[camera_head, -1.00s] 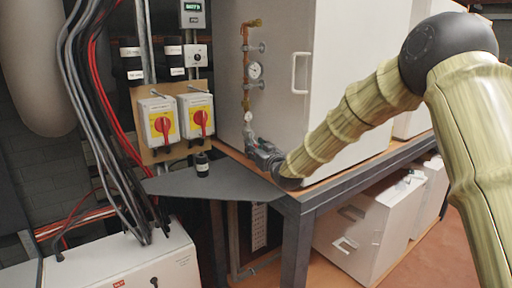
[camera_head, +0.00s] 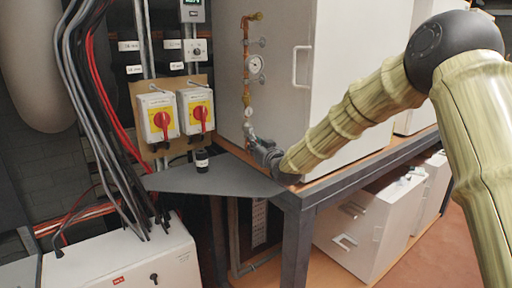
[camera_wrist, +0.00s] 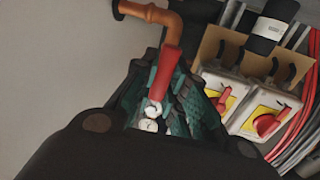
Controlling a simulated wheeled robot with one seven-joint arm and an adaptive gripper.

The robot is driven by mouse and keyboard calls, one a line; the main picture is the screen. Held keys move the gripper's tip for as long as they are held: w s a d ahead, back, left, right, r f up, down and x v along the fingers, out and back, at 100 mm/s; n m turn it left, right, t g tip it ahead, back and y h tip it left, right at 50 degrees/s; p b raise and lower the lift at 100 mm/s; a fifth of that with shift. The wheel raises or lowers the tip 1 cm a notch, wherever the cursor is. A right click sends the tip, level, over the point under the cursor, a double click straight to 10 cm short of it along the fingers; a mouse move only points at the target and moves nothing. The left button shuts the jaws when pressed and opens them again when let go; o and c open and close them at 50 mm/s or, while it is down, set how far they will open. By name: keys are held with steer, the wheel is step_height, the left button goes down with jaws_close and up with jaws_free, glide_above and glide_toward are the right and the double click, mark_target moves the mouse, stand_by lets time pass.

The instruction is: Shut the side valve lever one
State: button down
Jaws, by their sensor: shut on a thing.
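The red valve lever (camera_wrist: 168,72) shows in the wrist view, below a copper pipe (camera_wrist: 150,13) and between the teal finger pads of my gripper (camera_wrist: 163,98). My gripper is shut on the lever. In the head view my gripper (camera_head: 262,151) is at the foot of the copper pipe (camera_head: 246,85) with the round gauge, at the left side of the big pale cabinet (camera_head: 280,85). The lever is mostly hidden behind my gripper there, and its exact angle cannot be told.
Two switch boxes with red handles (camera_head: 158,118) (camera_head: 196,112) are on a wooden board to the left. Cables (camera_head: 90,110) hang at the far left. The bench edge (camera_head: 350,180) runs below my arm.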

steer(key=m+b, duration=0.1)
steer(key=a+m+b, duration=0.1)
steer(key=m+b, duration=0.1)
steer(key=shift+s+a+r+m+g, duration=0.1)
steer(key=shift+s+r+m+g, duration=0.1)
steer(key=shift+s+m+g, duration=0.15)
steer(key=shift+s+a+r+m+g+y+b, duration=0.4)
steer(key=shift+r+m+b, duration=0.6)
steer(key=shift+m, duration=0.9)
steer(key=shift+s+a+r+m+g+y+b, duration=0.2)
steer(key=shift+a+r+m+g+b, duration=0.35)
steer(key=shift+m+b, duration=1.05)
steer(key=shift+s+a+r+m+g+y+b, duration=0.35)
steer(key=shift+r+m+b, duration=0.55)
steer(key=shift+m, duration=1.25)
steer(key=shift+d+r, duration=0.1)
steer(key=c, duration=1.4)
jaws_free()
steer(key=shift+c, duration=0.2)
